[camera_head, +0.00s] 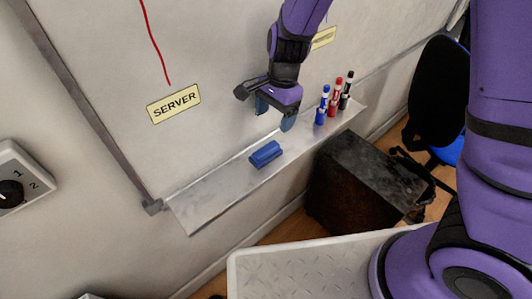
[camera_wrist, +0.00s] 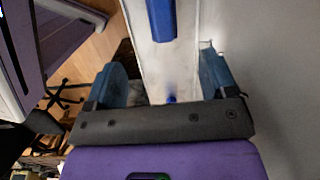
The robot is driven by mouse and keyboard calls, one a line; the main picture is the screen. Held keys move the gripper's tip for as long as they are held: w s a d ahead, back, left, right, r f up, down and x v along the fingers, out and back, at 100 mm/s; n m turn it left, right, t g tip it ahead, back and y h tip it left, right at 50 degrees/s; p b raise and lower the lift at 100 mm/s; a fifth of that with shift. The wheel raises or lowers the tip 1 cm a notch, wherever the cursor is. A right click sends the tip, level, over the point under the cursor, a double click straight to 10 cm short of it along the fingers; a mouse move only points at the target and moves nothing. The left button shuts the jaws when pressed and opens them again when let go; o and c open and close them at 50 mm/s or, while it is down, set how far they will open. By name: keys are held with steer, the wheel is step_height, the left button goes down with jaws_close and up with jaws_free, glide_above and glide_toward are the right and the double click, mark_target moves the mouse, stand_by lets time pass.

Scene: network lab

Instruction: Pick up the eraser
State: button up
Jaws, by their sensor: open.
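The blue eraser (camera_head: 265,153) lies on the narrow metal tray (camera_head: 205,205) under the whiteboard. My gripper (camera_head: 275,113) is open and empty, above the tray and behind and slightly right of the eraser in the head view. In the wrist view, my gripper's two blue-grey fingers (camera_wrist: 163,72) stand wide apart over the tray. A blue block that looks like the eraser (camera_wrist: 161,18) is cut off by the top edge, ahead of the fingers and apart from them.
Blue, red and black markers (camera_head: 334,100) stand at the tray's right end. The whiteboard (camera_head: 100,50) rises close behind my gripper and bears a "SERVER" label (camera_head: 174,104). A dark box (camera_head: 365,175) and an office chair (camera_head: 435,100) stand right of the tray.

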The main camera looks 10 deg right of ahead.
mark_target(266, 148)
steer(key=shift+a+f+m, duration=0.15)
steer(key=shift+a+f, duration=0.05)
steer(key=shift+f, duration=0.3)
steer(key=shift+a+f+m, duration=0.15)
steer(key=shift+a+f, duration=0.05)
steer(key=shift+f, duration=0.25)
steer(key=f, duration=0.3)
steer(key=a+f, duration=0.1)
steer(key=f, duration=0.6)
steer(key=shift+s+a+f, duration=0.25)
steer(key=shift+s+f, duration=0.1)
steer(key=shift+f, duration=0.05)
steer(key=c, duration=1)
